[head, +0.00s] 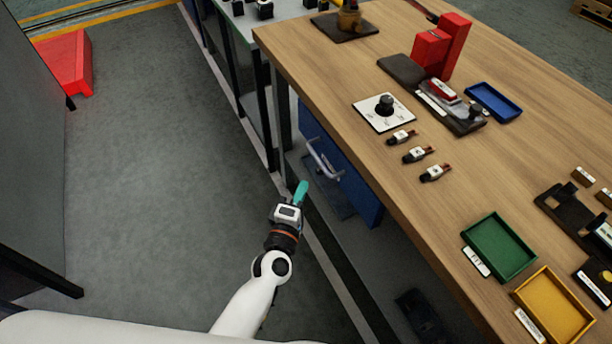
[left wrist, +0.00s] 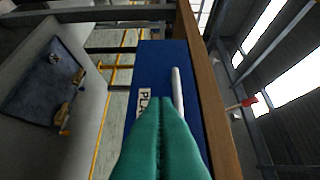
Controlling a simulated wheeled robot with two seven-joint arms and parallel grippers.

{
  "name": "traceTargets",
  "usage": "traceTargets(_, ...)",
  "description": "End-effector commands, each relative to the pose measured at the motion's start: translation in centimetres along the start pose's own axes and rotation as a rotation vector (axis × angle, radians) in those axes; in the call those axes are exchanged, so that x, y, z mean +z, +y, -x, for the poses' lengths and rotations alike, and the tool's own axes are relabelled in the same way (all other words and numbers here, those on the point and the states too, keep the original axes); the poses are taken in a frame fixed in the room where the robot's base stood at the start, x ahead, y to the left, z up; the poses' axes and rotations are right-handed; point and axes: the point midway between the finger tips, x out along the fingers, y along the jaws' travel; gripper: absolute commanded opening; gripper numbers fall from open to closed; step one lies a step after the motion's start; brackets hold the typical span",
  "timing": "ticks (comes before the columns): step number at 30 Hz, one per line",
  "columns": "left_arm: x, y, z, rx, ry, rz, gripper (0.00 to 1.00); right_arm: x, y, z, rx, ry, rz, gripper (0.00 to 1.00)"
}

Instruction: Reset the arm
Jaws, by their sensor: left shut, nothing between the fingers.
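My left gripper (head: 302,187) has teal fingers and sits low beside the long side of the wooden workbench, at the end of my white arm. It is shut and empty. In the left wrist view its teal fingers (left wrist: 160,125) are pressed together in front of a blue drawer front (left wrist: 150,65) with a pale bar handle (left wrist: 177,92). The fingers overlap the lower part of the handle in that view; I cannot tell whether they touch it. In the head view the blue cabinet (head: 350,180) and its handle (head: 324,160) are just beyond the gripper. My right gripper is not in view.
The wooden workbench (head: 330,80) fills the right side, its edge close to my left arm. It carries a green tray (head: 500,246), a yellow tray (head: 555,308), a blue tray (head: 494,101) and a dial plate (head: 384,112). Grey floor (head: 160,170) on the left is clear.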

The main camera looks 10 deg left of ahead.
Motion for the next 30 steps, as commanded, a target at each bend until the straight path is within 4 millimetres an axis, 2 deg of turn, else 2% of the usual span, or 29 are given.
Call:
traceTargets(1,0.0,0.1,1.1,0.003,0.000,0.000,0.00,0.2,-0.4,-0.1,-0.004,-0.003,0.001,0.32)
traceTargets(6,0.1,0.1,3.0,0.002,0.000,-0.001,0.00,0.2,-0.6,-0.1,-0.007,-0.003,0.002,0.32)
traceTargets(14,0.1,0.0,3.6,0.000,-0.001,-0.001,0.00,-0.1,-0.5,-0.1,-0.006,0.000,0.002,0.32)
traceTargets(17,0.0,1.0,3.8,0.024,0.007,-0.031,0.00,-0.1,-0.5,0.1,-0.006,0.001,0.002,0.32)
traceTargets(20,-0.1,4.4,4.5,0.106,0.038,-0.136,0.00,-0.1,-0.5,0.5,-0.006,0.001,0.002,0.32)
traceTargets(23,0.0,10.3,6.5,0.247,0.106,-0.317,0.00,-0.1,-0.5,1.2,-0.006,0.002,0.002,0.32)
traceTargets(24,0.2,13.1,7.8,0.313,0.144,-0.400,0.00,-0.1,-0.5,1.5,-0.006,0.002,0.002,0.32)
traceTargets(26,0.5,17.2,10.1,0.412,0.210,-0.522,0.00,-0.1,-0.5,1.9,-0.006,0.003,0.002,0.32)
traceTargets(27,0.9,19.7,11.8,0.475,0.258,-0.600,0.00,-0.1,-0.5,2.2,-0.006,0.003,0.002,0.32)
traceTargets(29,1.5,23.2,14.7,0.568,0.335,-0.711,0.00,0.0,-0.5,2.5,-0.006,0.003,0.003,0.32)
traceTargets(30,2.0,25.4,16.9,0.629,0.391,-0.779,0.00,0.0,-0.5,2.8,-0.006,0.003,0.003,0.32)
